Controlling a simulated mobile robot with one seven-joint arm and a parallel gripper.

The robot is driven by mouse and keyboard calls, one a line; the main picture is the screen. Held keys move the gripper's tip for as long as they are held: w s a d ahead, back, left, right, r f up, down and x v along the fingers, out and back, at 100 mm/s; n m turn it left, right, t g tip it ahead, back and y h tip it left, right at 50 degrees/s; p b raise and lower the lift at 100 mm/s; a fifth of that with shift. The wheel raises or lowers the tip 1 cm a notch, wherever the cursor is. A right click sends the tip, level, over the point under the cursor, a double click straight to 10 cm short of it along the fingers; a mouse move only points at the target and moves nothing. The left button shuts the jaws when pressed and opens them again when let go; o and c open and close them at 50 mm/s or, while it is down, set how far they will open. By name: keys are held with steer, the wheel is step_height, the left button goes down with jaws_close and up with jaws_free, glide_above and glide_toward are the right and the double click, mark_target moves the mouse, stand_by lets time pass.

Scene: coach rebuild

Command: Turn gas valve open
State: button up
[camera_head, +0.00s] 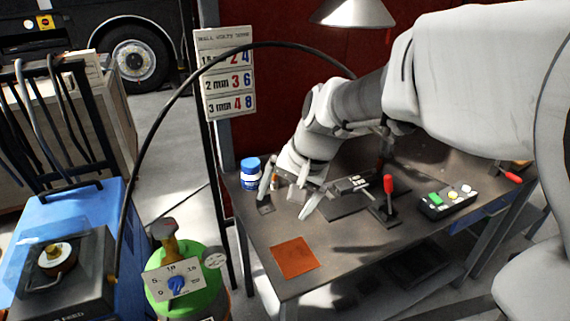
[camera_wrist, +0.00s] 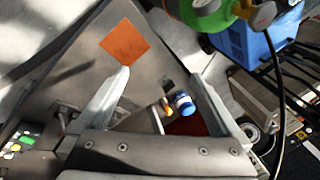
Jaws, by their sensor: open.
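A green gas cylinder (camera_head: 200,284) stands at the lower left in the head view, left of the workbench. A white dial plate with a blue knob (camera_head: 178,286) is in front of it, marked with numbers including 5 and 10. The wrist view shows part of the green cylinder (camera_wrist: 222,18) at the top edge; the blue knob is not visible there. My gripper (camera_head: 288,192) is open and empty above the bench's left part, apart from the cylinder; its fingers also show in the wrist view (camera_wrist: 160,78).
The workbench (camera_head: 345,245) bears an orange plate (camera_head: 294,257), a blue-capped jar (camera_head: 250,173), a red-handled clamp (camera_head: 388,190) and a button box (camera_head: 446,200). A blue machine (camera_head: 98,210) stands left of the cylinder. A black hose (camera_head: 150,140) arches above the gap between machine and bench.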

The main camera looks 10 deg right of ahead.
steer(key=shift+s+d+r+n, duration=0.2)
steer(key=shift+s+d+r, duration=0.15)
steer(key=shift+r, duration=0.3)
steer(key=shift+s+d+r+n, duration=0.2)
steer(key=shift+s+r, duration=0.1)
steer(key=shift+r, duration=0.3)
